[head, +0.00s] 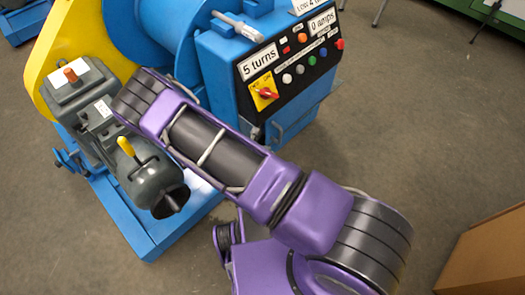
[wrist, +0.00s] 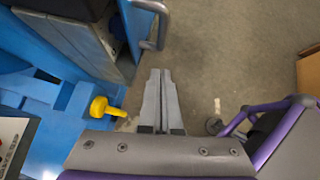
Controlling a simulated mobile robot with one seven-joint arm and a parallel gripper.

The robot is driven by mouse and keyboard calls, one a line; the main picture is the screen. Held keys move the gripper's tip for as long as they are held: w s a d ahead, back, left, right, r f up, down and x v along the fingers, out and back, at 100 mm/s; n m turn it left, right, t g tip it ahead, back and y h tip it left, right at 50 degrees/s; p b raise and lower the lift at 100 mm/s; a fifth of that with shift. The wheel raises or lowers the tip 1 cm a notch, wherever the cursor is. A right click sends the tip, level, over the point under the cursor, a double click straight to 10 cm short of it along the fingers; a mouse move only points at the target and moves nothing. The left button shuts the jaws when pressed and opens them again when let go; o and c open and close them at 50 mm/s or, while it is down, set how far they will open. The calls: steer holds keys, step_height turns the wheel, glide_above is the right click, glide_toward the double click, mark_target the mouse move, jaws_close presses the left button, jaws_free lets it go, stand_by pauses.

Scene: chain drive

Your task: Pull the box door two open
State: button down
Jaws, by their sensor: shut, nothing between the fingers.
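The blue box (head: 258,75) of the machine stands at the top middle of the head view. A handle (head: 290,123) shows low on its right face; I cannot tell for sure which door is door two. In the wrist view a grey bar handle (wrist: 154,22) stands out from the box's side, with a grey-blue panel (wrist: 85,40) to its left. My gripper (wrist: 160,74) has its two grey fingers together and empty. Its tips show just below the handle in the picture, apart from it. In the head view the gripper is not clearly visible, and my purple arm crosses in front of the machine.
A yellow-knobbed lever (wrist: 104,107) is close to the left of my fingers in the wrist view. The blue machine base (head: 150,240) and a grey motor-like unit (head: 150,180) lie left. A brown box (head: 490,255) stands at the lower right. Open floor lies between.

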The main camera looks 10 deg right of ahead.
mark_target(279, 139)
steer(key=w+d+f, duration=0.1)
steer(key=w+d, duration=0.1)
steer(key=w+d+f+b, duration=0.1)
steer(key=w, duration=0.1)
steer(key=shift+d+f, duration=0.35)
steer(key=shift+d, duration=0.05)
steer(key=shift+w+d, duration=0.45)
steer(key=shift+w+d+r, duration=0.1)
